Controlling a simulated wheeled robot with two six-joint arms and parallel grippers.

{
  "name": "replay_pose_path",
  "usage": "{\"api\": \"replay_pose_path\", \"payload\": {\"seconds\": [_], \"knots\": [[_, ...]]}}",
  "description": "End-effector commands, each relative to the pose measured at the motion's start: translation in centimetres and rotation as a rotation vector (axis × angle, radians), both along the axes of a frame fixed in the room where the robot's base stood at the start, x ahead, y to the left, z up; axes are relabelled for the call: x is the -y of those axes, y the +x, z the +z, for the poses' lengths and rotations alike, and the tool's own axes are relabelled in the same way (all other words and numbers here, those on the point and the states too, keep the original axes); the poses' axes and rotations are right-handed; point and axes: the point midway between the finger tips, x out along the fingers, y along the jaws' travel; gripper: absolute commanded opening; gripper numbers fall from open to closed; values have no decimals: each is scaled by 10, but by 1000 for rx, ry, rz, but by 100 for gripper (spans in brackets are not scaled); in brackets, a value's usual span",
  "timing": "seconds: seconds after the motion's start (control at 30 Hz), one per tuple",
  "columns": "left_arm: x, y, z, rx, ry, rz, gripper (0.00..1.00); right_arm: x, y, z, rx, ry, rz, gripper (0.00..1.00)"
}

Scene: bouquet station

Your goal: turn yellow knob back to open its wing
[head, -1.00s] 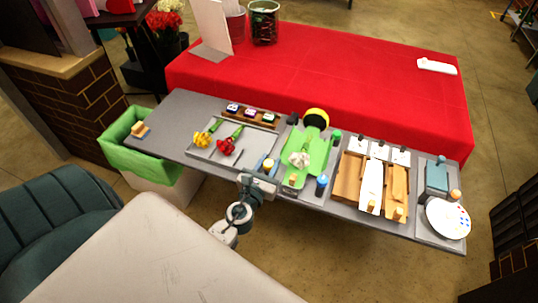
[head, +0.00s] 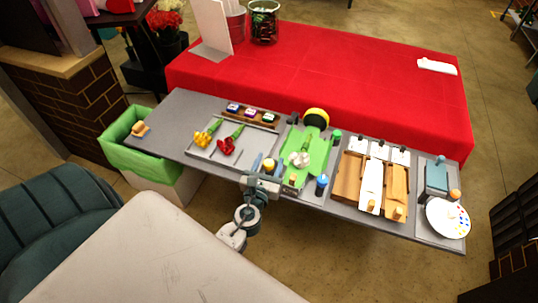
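The yellow knob (head: 268,164) stands at the near left corner of the green bouquet fixture (head: 318,160). My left gripper (head: 263,172) is right at the yellow knob, reaching it from the near side. The picture is too small to show whether its fingers are open or closed around the knob. The wing belonging to the yellow knob cannot be made out clearly; my gripper partly covers that corner. A white flower (head: 300,158) lies on the green fixture. My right gripper is not in view.
A blue knob (head: 321,181), a green knob (head: 337,137) and a black and yellow round part (head: 316,117) are around the fixture. A grey tray (head: 202,153) with yellow and red flowers lies to the left. Wooden trays (head: 348,178) stand to the right.

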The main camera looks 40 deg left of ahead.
Motion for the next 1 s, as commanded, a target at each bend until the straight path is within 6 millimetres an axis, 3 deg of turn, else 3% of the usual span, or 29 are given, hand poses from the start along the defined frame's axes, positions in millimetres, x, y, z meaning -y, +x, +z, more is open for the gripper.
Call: {"api": "replay_pose_path", "payload": {"seconds": [0.27,0.7,1.0], "knots": [[1,-4,-1,0,-1,0,49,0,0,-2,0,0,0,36],[25,-77,-5,0,-2,1,49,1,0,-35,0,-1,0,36],[33,-102,-1,-1,-1,0,49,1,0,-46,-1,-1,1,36]]}}
